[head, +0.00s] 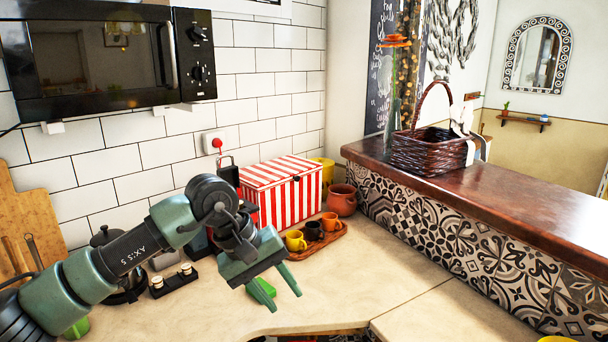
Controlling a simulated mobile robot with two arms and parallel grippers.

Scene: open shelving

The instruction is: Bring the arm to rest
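My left arm (130,250) comes in from the lower left and reaches over the beige counter. Its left gripper (284,300) points down and toward the right front, above the counter. Its two green fingers are apart, with nothing visible held between them. A bright green item (264,287) shows right by the nearer finger and is partly hidden by it; I cannot tell whether they touch. My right gripper is not in view.
Behind the gripper are a red-striped box (285,195) and a wooden tray (335,238) with several small cups. A terracotta pot (342,199) stands nearby. A microwave (95,55) hangs upper left. A raised bar (480,195) holds a wicker basket (428,152).

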